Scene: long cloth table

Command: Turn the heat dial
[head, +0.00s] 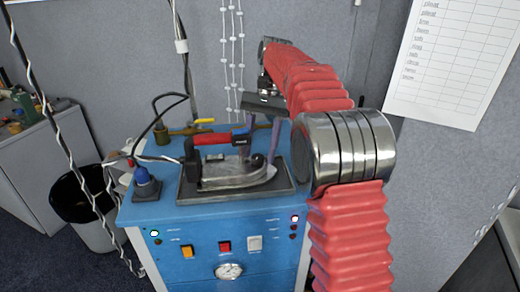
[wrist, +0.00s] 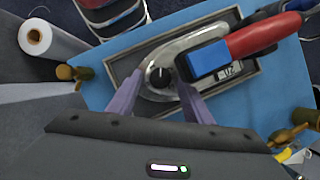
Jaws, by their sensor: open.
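The heat dial (wrist: 160,77) is a small dark round knob on the nose end of a silver iron (head: 232,176). It also shows in the head view (head: 257,160). The iron has a red and blue handle and rests on a dark-rimmed tray (head: 190,194) on the blue cabinet. My gripper (wrist: 160,83) is open, with one purple finger on each side of the dial in the wrist view. Whether the fingers touch the dial I cannot tell. In the head view my gripper (head: 265,142) is behind the dial, and my arm hides part of it.
The blue cabinet (head: 210,218) has buttons, lamps and a gauge (head: 228,271) on its front. A blue knob on a box (head: 146,180) stands left of the tray. Brass fittings and a cable lie behind the iron. A black bin (head: 75,198) is at the left, and a grey wall is behind.

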